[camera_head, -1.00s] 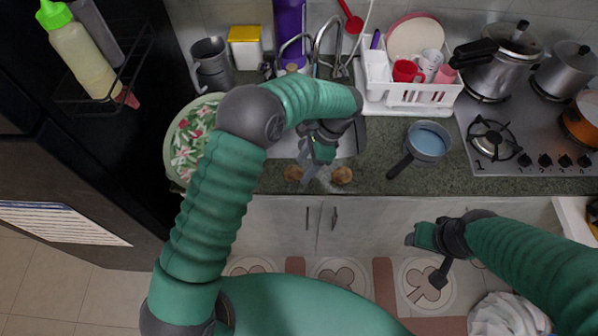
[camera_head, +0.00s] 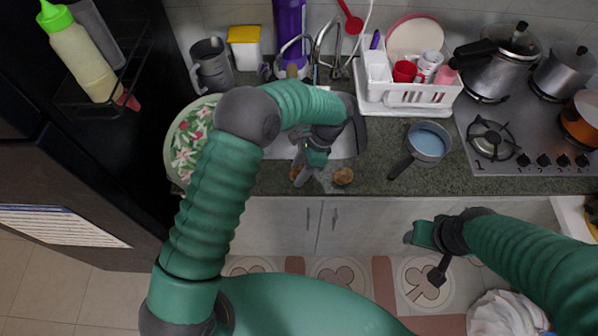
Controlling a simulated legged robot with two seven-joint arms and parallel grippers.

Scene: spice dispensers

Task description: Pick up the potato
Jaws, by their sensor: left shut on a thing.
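Two brown potatoes lie at the front edge of the dark counter in front of the sink. The left potato (camera_head: 294,173) is mostly hidden by my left gripper (camera_head: 301,175). That gripper points down and is shut on it, low over the counter. The right potato (camera_head: 343,176) lies clear of the fingers, a little to the right. My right gripper (camera_head: 424,256) is open and empty, over the floor in front of the cabinets.
A blue-lined pan (camera_head: 429,141) stands on the counter, its handle toward the front. A white dish rack (camera_head: 408,96) stands behind it. The stove (camera_head: 521,158) is at the right. A floral plate (camera_head: 184,150) is left of the sink (camera_head: 343,148), behind my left arm.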

